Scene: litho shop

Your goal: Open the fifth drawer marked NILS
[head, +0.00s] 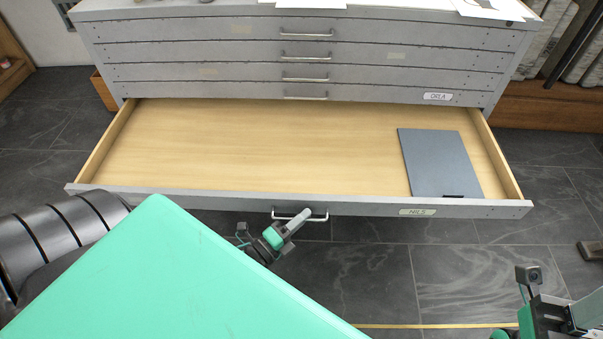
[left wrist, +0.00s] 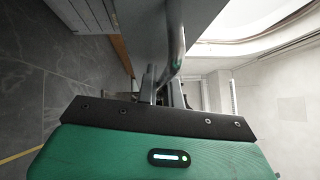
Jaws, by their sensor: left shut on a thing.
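The drawer marked NILS (head: 350,207) stands far out of the grey flat-file cabinet (head: 180,50) in the head view. Its label (head: 417,212) is on the front, right of the handle (head: 285,215). A grey flat folder or plate (head: 436,160) lies inside at the right, on the bare wood bottom. My left gripper (head: 297,222) is shut on the handle at the middle of the drawer front. In the left wrist view the metal handle bar (left wrist: 176,45) runs between the fingers (left wrist: 160,88). My right gripper (head: 527,285) is at the lower right, apart from the drawer; its fingers are not clear.
Several shut drawers are above, the lowest marked ORLA (head: 437,97). Papers (head: 490,10) lie on the cabinet top. Rolls (head: 545,40) stand at the right. Dark tiled floor (head: 370,265) with a yellow line (head: 440,326) is clear before the drawer.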

